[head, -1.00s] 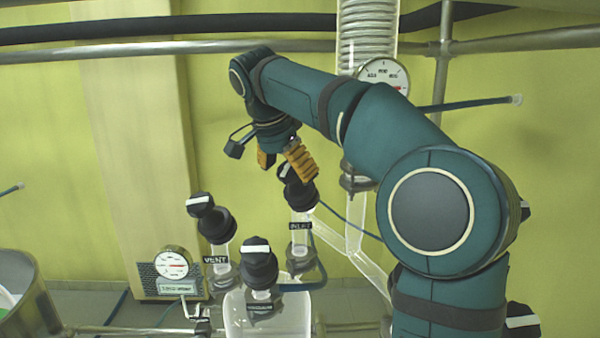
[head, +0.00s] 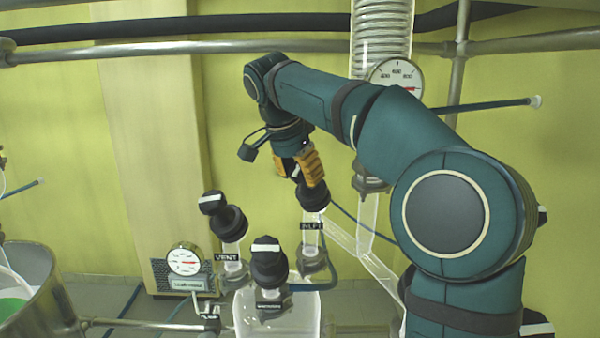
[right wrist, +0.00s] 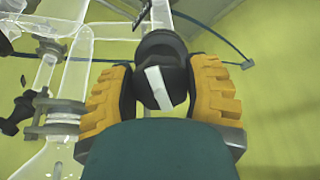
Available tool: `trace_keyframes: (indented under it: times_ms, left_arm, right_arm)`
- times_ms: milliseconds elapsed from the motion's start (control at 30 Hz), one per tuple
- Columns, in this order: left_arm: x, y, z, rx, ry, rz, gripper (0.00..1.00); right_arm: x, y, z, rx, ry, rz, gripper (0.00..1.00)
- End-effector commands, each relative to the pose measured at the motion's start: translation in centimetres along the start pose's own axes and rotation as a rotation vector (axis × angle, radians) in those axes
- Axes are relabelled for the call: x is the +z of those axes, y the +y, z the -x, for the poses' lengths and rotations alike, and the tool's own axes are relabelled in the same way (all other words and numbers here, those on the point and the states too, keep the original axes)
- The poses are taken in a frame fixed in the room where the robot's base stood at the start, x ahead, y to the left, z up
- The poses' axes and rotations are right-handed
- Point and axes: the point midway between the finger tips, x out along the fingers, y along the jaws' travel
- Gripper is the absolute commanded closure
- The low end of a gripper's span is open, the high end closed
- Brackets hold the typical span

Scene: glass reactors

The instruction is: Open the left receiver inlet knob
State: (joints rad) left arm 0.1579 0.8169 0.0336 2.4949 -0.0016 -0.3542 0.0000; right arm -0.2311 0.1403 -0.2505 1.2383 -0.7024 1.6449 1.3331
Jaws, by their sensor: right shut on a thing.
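The inlet knob (head: 312,195) is black and sits on a glass neck above the label "INLET" (head: 311,226) in the head view. My right gripper (head: 299,166) reaches it from above, and its orange fingers are shut on the knob. In the right wrist view the knob (right wrist: 163,75), with a white bar on its face, is between the two orange fingers (right wrist: 160,92). The fingers partly hide the knob in the head view. My left gripper is not in view.
A black vent knob (head: 230,222) stands to the left, and another black knob with a white bar (head: 268,262) stands in front. A dial gauge (head: 184,259) is further left. Glass pipes (head: 370,262) run to the right. A steel vessel (head: 48,290) is at the lower left.

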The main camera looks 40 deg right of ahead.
Motion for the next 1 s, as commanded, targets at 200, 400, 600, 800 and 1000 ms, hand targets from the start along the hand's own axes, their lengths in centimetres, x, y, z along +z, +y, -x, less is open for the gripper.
trace_keyframes:
  times_ms: [200,400,600,800,1000]
  left_arm:
    - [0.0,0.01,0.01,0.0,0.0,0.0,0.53]
    - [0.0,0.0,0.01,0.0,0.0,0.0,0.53]
    - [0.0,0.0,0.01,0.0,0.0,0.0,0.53]
    - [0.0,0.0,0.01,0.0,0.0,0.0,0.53]
    - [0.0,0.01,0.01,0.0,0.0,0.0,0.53]
  right_arm:
    - [-0.05,-0.01,0.01,0.011,0.001,0.074,0.84]
    - [-0.05,0.04,-0.01,0.037,0.001,0.219,0.84]
    - [-0.08,0.11,0.04,0.067,0.001,0.404,0.84]
    - [-0.09,0.15,0.03,0.099,0.001,0.592,0.84]
    - [-0.11,0.19,0.03,0.13,0.001,0.779,0.84]
